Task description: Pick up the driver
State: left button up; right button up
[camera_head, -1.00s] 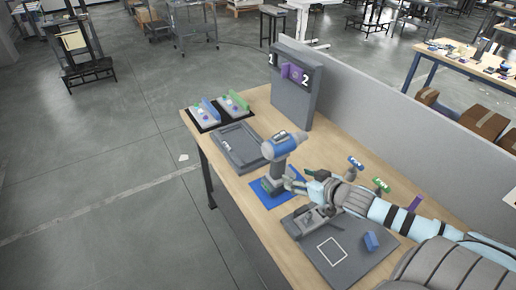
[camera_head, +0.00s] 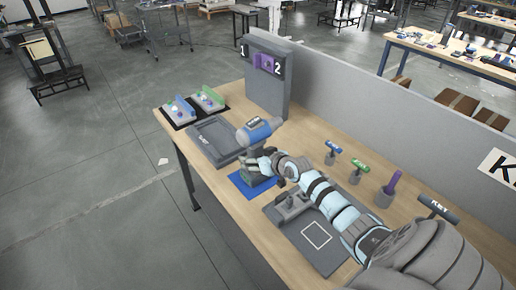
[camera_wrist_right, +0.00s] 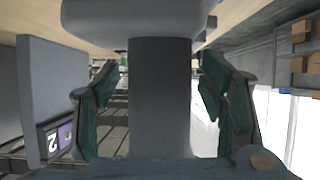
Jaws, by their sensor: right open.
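The driver (camera_head: 260,130), blue and grey, stands upright on the blue mat (camera_head: 238,182) on the workbench. My right gripper (camera_head: 262,162) is at the driver's handle, under its blue body. In the right wrist view, the grey handle (camera_wrist_right: 160,95) runs between the two green-padded fingers of my right gripper (camera_wrist_right: 163,105). The fingers are open, with a visible gap on both sides of the handle. The driver's wide grey part (camera_wrist_right: 135,18) crosses the top of that view. My arm hides part of the driver's lower right side. My left gripper is not in view.
A grey tray (camera_head: 197,143) lies left of the driver. A grey panel (camera_head: 267,95) marked 1 and 2 stands behind. Several small tools in holders (camera_head: 358,171) stand right of my arm, along a grey partition (camera_head: 400,140). A grey plate (camera_head: 300,250) lies in front.

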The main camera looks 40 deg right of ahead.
jog(key=c, duration=1.5)
jog(key=shift+r, duration=0.15)
grip_shut()
jog(key=shift+w, duration=0.1)
